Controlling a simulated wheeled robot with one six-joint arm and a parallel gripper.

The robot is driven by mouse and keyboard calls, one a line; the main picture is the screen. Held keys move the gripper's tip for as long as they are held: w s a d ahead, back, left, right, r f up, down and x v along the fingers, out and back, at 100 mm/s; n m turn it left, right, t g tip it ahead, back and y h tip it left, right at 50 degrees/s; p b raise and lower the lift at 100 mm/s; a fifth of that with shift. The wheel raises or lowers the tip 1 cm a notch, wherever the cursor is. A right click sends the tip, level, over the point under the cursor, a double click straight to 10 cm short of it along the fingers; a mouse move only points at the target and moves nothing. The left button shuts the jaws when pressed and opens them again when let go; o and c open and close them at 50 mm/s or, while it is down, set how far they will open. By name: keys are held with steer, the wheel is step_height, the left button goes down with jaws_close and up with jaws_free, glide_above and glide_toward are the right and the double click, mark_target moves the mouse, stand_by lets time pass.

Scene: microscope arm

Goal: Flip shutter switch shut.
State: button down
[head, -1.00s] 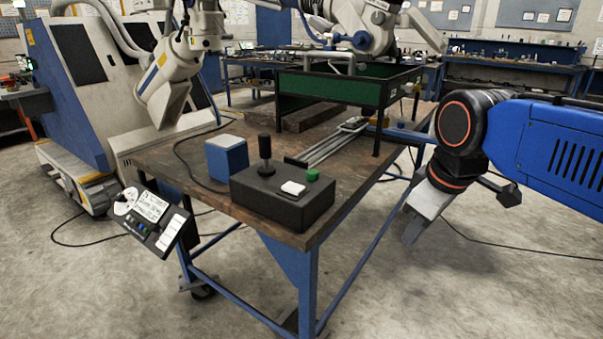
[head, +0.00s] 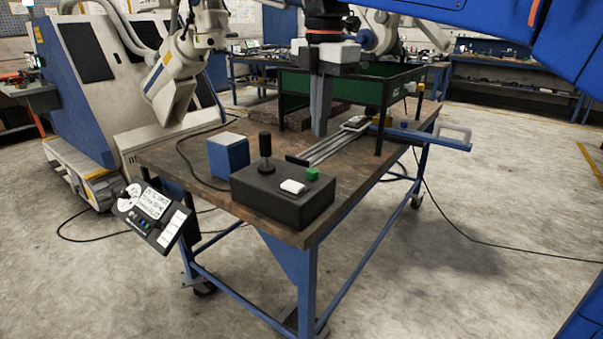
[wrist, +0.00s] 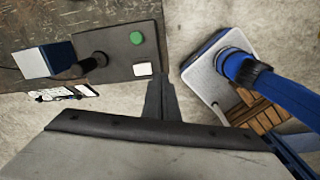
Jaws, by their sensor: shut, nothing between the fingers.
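The dark control box (head: 270,207) sits at the table's near corner. On its top are a white rocker-like switch (head: 293,187), a green button (head: 312,174) and a black joystick (head: 265,150). The white switch is the likely shutter switch, but no label is readable and I cannot tell its position. My gripper (head: 321,133) is shut and empty, pointing down. In the head view it appears behind the box, apart from the switch. In the wrist view, the fingers (wrist: 162,85) show just right of the white switch (wrist: 142,69), near the box's edge.
A blue box (head: 228,155) stands left of the joystick. A control panel (head: 153,214) hangs at the table's left edge. Behind are metal rails (head: 330,147) and a green-sided frame (head: 375,92).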

mark_target(299, 187)
steer(key=shift+w+a+r+n+g, duration=0.1)
steer(key=shift+w+a+r+n, duration=0.1)
steer(key=shift+a+r+n, duration=0.3)
steer(key=shift+w+a+r+n+g, duration=0.15)
steer(key=shift+a+n, duration=0.4)
steer(key=shift+a, duration=0.3)
steer(key=shift+w+a+r+n+g, duration=0.1)
steer(key=shift+w+a+r+n, duration=0.1)
steer(key=shift+a+r+n, duration=0.3)
steer(key=shift+a+f, duration=0.15)
steer(key=shift+f, duration=0.1)
step_height(299, 187, down, 14)
steer(key=shift+r, duration=0.1)
steer(key=shift+s+f, duration=0.1)
steer(key=shift+f, duration=0.1)
